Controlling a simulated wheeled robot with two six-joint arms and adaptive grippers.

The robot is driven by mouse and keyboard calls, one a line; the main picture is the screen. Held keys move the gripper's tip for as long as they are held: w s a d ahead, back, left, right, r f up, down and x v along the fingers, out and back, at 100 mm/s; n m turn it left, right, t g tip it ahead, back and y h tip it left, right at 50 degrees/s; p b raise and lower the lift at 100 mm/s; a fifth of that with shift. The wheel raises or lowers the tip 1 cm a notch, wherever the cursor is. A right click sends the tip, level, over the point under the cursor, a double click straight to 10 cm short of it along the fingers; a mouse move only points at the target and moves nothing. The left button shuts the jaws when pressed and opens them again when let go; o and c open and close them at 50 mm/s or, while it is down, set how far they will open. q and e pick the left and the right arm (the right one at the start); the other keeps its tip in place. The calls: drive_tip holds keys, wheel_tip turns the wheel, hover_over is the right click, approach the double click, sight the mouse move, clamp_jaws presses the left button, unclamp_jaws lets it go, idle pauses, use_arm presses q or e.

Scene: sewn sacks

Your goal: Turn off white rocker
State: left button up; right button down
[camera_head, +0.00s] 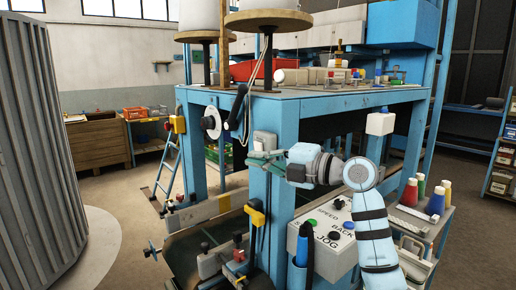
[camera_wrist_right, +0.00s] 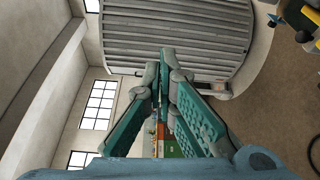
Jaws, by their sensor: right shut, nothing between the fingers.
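No white rocker can be made out clearly in either view. A light grey box (camera_head: 265,139) is fixed to the blue post of the machine in the head view; any switch on its face is too small or hidden to tell. My right gripper (camera_head: 254,158) is at the post, just below this box, with its teal fingers pointing left. I cannot tell whether it touches anything. In the wrist view the right gripper (camera_wrist_right: 166,62) has its fingertips together with nothing between them. My left gripper is in neither view.
A sloped control panel (camera_head: 325,236) with coloured buttons and lettering sits below my right arm. Bottles (camera_head: 436,202) stand on a side table at right. A ribbed grey cylinder (camera_head: 42,160) stands at left.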

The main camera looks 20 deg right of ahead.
drive_tip(key=w, duration=0.2)
drive_tip(key=w+d+p, duration=0.1)
drive_tip(key=w, duration=0.1)
drive_tip(key=shift+w+d+r, duration=0.15)
